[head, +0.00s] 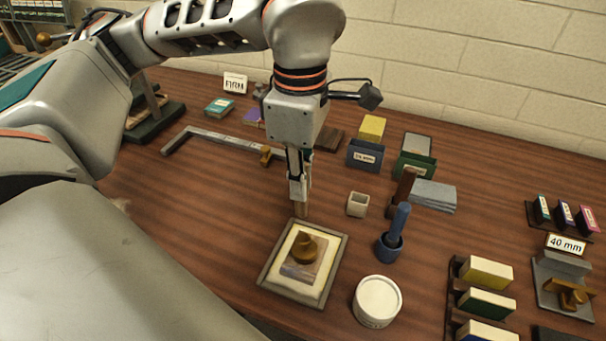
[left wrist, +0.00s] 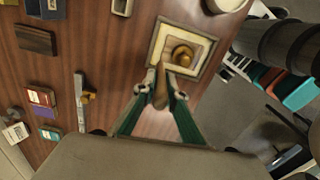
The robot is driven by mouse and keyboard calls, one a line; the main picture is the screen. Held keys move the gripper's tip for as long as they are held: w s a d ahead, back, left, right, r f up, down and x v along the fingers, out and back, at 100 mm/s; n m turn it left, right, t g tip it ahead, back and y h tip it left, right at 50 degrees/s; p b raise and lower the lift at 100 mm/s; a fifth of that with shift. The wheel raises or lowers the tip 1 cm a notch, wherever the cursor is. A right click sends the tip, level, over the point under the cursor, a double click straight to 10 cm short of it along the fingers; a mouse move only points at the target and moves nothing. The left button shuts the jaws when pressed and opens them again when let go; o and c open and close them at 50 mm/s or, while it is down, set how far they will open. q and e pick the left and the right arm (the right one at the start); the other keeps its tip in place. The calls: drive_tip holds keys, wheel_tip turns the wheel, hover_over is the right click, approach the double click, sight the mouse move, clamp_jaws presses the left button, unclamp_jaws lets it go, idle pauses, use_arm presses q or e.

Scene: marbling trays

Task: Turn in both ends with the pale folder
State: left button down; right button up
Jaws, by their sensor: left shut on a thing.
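My left gripper (head: 299,188) points down, shut on a slim tan stick, which looks like the pale folder (head: 302,209). The folder hangs upright, with its lower end close to the back edge of a grey-framed tray (head: 265,276). I cannot tell whether it touches. In the left wrist view the folder (left wrist: 161,90) sits between the green-sided fingers. A cream pad (head: 316,294) fills the tray. On it lies a greyish-brown panel (head: 297,271) with a brown knob (head: 304,249) on top. The ends of the work are too small to make out. My right gripper is not in view.
Right of the tray stand a white round tub (head: 377,301), a blue cup with a rod (head: 389,247) and a small pale square cup (head: 357,204). A dark brown upright piece (head: 403,187) stands behind. A grey metal square (head: 222,139) lies back left. Racks stand at right.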

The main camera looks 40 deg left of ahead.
sight(303, 217)
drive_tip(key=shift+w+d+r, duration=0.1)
use_arm(q)
drive_tip(key=shift+f, duration=0.2)
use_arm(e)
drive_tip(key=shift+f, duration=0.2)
use_arm(q)
drive_tip(key=shift+f+b, duration=0.5)
drive_tip(key=shift+f, duration=0.2)
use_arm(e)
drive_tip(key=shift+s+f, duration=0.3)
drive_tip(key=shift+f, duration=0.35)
use_arm(q)
drive_tip(key=shift+f+b, duration=0.7)
drive_tip(key=shift+f, duration=0.5)
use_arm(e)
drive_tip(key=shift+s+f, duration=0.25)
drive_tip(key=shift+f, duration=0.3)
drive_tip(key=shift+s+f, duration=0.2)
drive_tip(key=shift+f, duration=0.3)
use_arm(q)
drive_tip(key=shift+d, duration=0.15)
drive_tip(key=shift+w+d, duration=0.15)
drive_tip(key=shift+d, duration=0.15)
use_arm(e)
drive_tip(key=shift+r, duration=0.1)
use_arm(q)
drive_tip(key=shift+d, duration=0.15)
drive_tip(key=shift+d, duration=0.25)
